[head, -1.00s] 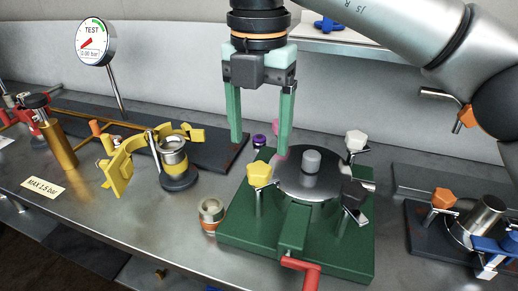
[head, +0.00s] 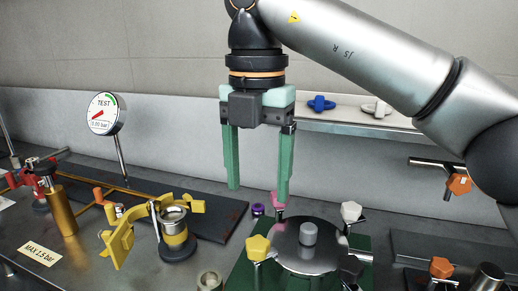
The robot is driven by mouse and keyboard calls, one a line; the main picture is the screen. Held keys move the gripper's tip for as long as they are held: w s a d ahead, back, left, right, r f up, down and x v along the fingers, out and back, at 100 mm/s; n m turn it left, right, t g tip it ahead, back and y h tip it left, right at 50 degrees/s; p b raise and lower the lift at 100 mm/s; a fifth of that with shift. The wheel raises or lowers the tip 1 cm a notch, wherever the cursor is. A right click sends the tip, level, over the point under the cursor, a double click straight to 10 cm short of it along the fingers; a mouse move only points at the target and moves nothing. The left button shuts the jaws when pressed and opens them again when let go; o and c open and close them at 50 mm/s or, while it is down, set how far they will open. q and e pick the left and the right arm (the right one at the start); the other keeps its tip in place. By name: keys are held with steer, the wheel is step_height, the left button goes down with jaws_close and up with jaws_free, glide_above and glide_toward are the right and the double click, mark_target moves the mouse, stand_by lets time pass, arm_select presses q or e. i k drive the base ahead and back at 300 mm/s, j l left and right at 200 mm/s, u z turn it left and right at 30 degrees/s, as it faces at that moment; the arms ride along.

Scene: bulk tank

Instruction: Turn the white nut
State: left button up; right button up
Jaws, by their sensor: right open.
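The white nut (head: 351,211) sits at the back right of a round metal lid (head: 290,245) on a green base (head: 243,274). A yellow nut (head: 258,248) is at the lid's front left, and a pink nut (head: 278,200) is at the back left, partly behind a finger. A dark nut (head: 352,265) is at the right. My right gripper (head: 258,190) is open and empty, pointing down above and behind the lid's left side, left of the white nut and apart from it. My left gripper is not in view.
A grey knob (head: 309,233) rises from the lid. A shelf (head: 345,125) with a blue part (head: 321,103) and a white part (head: 376,107) runs behind. A yellow clamp (head: 120,243) and a gauge (head: 105,114) stand left. An orange-knobbed fitting (head: 440,267) stands right.

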mark_target(351, 212)
steer(key=k, duration=0.95)
